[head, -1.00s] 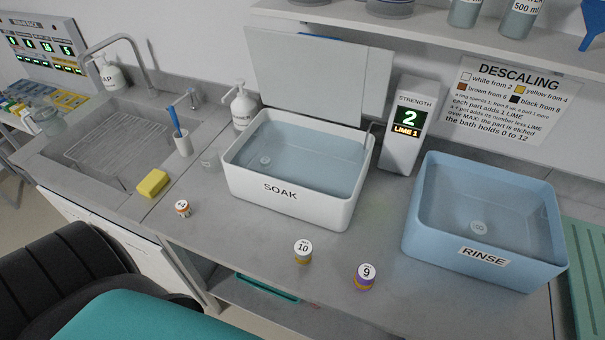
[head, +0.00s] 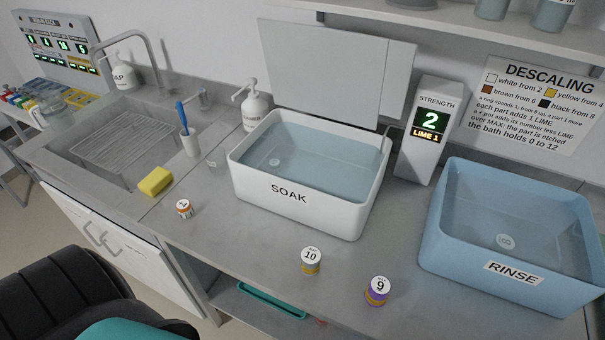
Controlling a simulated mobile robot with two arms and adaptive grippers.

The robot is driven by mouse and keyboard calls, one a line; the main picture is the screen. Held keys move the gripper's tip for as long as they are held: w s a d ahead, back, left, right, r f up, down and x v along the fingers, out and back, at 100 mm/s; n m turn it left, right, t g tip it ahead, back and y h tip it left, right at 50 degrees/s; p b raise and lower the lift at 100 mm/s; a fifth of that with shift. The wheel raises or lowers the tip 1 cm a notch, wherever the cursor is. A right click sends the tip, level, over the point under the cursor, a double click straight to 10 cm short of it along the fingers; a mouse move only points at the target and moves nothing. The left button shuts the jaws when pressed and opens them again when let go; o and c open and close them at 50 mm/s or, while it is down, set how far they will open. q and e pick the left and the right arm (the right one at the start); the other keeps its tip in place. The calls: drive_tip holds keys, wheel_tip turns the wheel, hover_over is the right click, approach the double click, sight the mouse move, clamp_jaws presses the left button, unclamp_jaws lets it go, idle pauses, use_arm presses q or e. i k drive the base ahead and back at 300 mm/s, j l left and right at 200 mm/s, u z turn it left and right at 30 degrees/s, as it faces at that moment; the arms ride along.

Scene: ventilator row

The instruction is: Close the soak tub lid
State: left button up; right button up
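The white soak tub (head: 288,194), labelled SOAK, stands on the grey counter with its top open and liquid inside. A small round part lies in the liquid near its left end. Its pale grey lid (head: 325,75) stands raised behind the tub, leaning near the wall. Neither of my grippers shows in the head view. Dark and teal shapes at the lower left do not show any fingers.
The blue rinse tub (head: 513,272) stands to the right. The strength display (head: 430,130), reading 2 and LIME 1, is beside the soak tub. Small pots marked 10 (head: 310,262) and 9 (head: 378,291) stand in front. A dispenser bottle (head: 254,108) is behind left. A shelf overhangs the back.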

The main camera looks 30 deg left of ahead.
sight(353, 78)
drive_tip(key=i+u, duration=0.15)
drive_tip(key=u, duration=0.25)
drive_tip(key=i+l+u, duration=0.15)
drive_tip(key=u, duration=0.25)
drive_tip(key=i+l+u, duration=0.1)
drive_tip(key=u, duration=0.35)
drive_tip(key=l, duration=0.1)
